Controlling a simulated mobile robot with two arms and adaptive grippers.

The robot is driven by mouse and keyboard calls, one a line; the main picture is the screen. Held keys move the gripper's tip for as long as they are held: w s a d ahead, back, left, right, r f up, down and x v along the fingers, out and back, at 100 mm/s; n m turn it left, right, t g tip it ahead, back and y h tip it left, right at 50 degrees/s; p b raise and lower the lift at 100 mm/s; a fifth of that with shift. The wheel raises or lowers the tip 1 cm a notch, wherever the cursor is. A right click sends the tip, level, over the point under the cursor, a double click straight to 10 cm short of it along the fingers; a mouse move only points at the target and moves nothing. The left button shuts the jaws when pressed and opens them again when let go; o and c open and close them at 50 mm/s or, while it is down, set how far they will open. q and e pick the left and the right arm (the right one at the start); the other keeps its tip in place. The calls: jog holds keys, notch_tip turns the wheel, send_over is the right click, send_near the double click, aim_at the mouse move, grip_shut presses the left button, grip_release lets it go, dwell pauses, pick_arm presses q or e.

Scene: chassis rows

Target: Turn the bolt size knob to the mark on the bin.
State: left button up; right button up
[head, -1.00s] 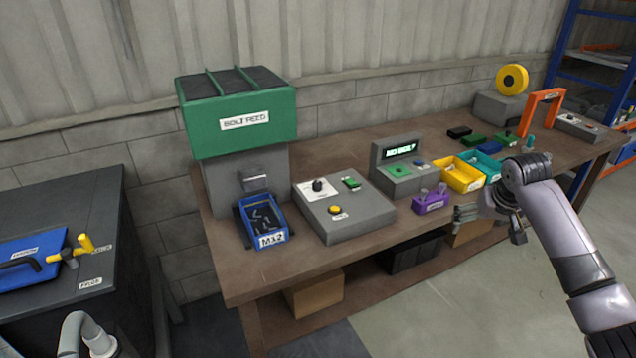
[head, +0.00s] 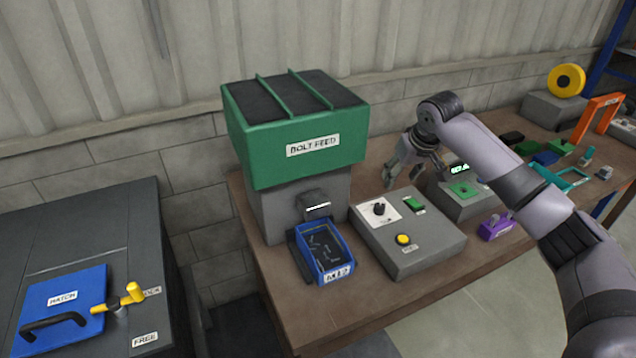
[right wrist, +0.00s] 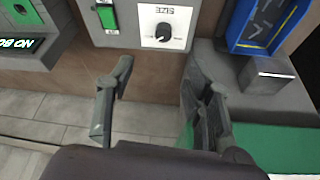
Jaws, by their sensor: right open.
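The bolt size knob (head: 379,208) is a small black dial on a white plate on top of a grey control box (head: 432,251). In the right wrist view the knob (right wrist: 163,31) sits on a plate lettered SIZE, ahead of the fingers. The blue bin (head: 325,254) stands under the bolt feed outlet and holds dark bolts; its front label (head: 339,274) is too blurred to read now, and read M12 a second ago. My right gripper (head: 405,174) is open and empty, above and behind the control box, apart from the knob. My left gripper is out of view.
The green-topped bolt feed (head: 312,147) stands left of the control box. The box also has a green switch (head: 414,203) and a yellow button (head: 403,239). A display unit (head: 464,190) and a purple bin (head: 496,227) stand to the right. A hatch cabinet (head: 62,300) is at left.

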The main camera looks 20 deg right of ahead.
jog(key=p, duration=0.2)
send_near(380, 205)
jog(key=x, duration=0.7)
jog(key=shift+s, duration=0.1)
jog(key=shift+x, duration=0.85)
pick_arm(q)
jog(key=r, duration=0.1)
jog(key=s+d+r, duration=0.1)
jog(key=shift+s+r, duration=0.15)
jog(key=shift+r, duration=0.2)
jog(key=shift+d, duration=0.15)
pick_arm(e)
jog(key=shift+c, duration=0.2)
